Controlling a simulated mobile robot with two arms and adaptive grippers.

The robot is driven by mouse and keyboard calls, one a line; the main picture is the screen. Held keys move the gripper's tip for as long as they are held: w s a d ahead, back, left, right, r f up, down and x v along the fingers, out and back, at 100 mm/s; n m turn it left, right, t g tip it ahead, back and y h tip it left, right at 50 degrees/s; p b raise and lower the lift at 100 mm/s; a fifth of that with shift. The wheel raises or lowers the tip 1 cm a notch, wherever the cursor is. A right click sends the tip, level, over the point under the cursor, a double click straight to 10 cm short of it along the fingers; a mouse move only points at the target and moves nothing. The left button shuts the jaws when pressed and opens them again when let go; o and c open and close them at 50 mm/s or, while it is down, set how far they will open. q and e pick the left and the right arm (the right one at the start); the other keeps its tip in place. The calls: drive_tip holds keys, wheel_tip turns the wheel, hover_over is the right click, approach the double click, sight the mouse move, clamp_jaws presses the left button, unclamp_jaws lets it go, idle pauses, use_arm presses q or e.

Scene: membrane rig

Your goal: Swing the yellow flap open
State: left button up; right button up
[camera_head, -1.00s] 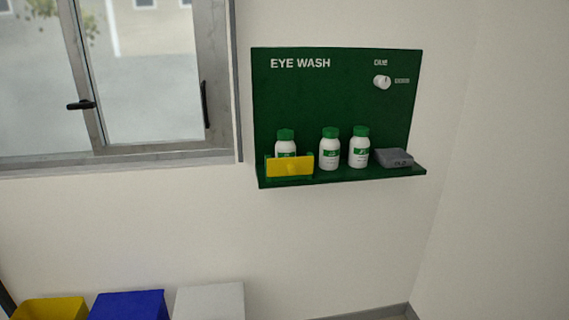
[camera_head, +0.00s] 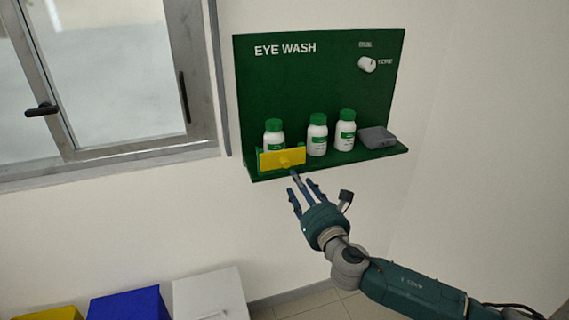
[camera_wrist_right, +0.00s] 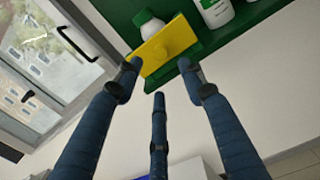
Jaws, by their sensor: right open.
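The yellow flap (camera_head: 282,159) stands upright at the left front of the green eye wash shelf, in front of a white bottle with a green cap (camera_head: 274,134). A small yellow knob shows on its face. My right gripper (camera_head: 303,186) is open and empty, just below and in front of the flap, its fingers pointing up at it. In the right wrist view the flap (camera_wrist_right: 168,43) lies beyond the spread fingertips (camera_wrist_right: 159,72). I cannot tell whether any finger touches it. My left gripper is not in view.
Two more bottles, one in the middle (camera_head: 317,135) and one to its right (camera_head: 345,131), stand on the shelf (camera_head: 330,161) with a grey box (camera_head: 375,137). A white knob (camera_head: 367,64) is on the backboard. Yellow, blue and white bins (camera_head: 210,292) stand below. A window is at left.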

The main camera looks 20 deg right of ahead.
sight(287, 166)
drive_tip(key=w+p, duration=0.1)
drive_tip(key=w, duration=0.8)
drive_tip(key=shift+w+a+f, duration=0.1)
drive_tip(key=shift+w+a, duration=0.05)
drive_tip(key=shift+w, duration=0.25)
clamp_jaws()
